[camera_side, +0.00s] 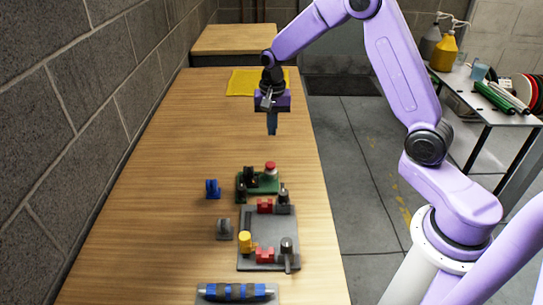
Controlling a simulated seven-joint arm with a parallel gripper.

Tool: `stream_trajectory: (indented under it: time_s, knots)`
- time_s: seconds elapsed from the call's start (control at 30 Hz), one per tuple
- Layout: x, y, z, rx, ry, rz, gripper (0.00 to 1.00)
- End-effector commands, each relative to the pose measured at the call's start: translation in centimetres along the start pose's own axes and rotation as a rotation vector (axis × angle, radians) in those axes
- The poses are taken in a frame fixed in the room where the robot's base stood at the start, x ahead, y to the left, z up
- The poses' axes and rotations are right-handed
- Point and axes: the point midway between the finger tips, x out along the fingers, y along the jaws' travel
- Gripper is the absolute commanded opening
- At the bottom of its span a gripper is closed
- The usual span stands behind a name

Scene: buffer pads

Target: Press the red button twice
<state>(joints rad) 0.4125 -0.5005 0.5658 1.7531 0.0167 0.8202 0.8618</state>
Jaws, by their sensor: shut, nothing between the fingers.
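The red button (270,167) is a small red cap on the right part of a green base (262,184), in the middle of the wooden table. My gripper (272,130) is shut and empty. It points down in the air, above and beyond the button in the picture, and is apart from it. The exact height above the table is hard to tell from this single view.
A grey plate (268,231) with red, yellow and dark fixtures lies nearer the camera. A blue part (212,189) and a grey part (224,229) stand left. A blue-black roll (237,292) lies in front, a yellow cloth (243,82) behind. The table's left side is clear.

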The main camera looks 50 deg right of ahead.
Motion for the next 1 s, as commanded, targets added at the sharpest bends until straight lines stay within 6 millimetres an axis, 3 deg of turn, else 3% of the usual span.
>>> stream_trajectory:
  time_s: [0.3,0.5,0.7,1.0]
  knots:
    - [6.2,0.1,0.0,0.0,-0.003,0.003,0.0]
    - [9.2,0.1,0.0,0.001,-0.002,0.002,0.0]
    - [10.6,0.0,0.0,0.001,0.001,-0.001,0.0]
    - [10.9,0.0,0.0,0.001,0.001,-0.001,0.0]
